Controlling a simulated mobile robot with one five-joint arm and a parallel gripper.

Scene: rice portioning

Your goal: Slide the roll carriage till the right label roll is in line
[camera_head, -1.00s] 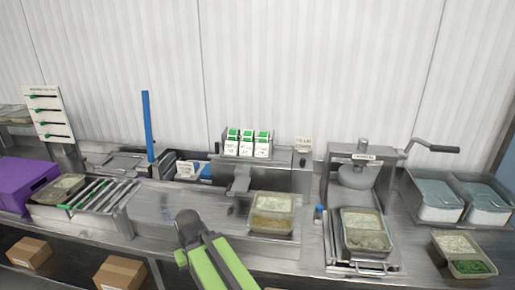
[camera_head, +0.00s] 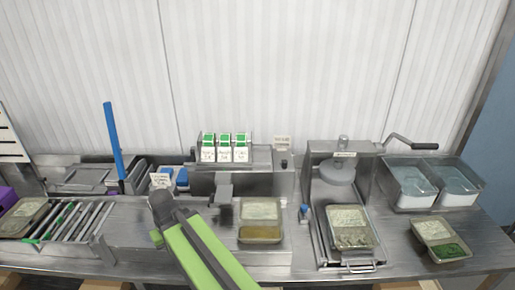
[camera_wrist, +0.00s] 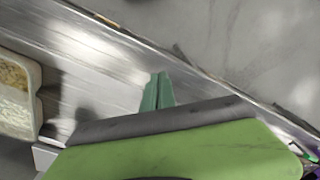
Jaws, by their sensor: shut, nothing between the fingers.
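The three label rolls (camera_head: 226,148), white with green tops, stand side by side on the labelling machine (camera_head: 262,183) at the back of the bench. The right label roll (camera_head: 242,148) is at the right end of the row. A grey plate (camera_head: 224,190) juts forward below the rolls. My gripper (camera_wrist: 158,90) shows in the wrist view with its green fingers together and empty, above a bare metal surface.
A two-part food tray (camera_head: 260,221) sits right of my arm; a tray edge also shows in the wrist view (camera_wrist: 18,95). A press (camera_head: 340,165) holds another tray (camera_head: 350,228). A roller conveyor (camera_head: 72,222) and blue post (camera_head: 114,142) are left. Bare bench (camera_head: 135,225) lies between.

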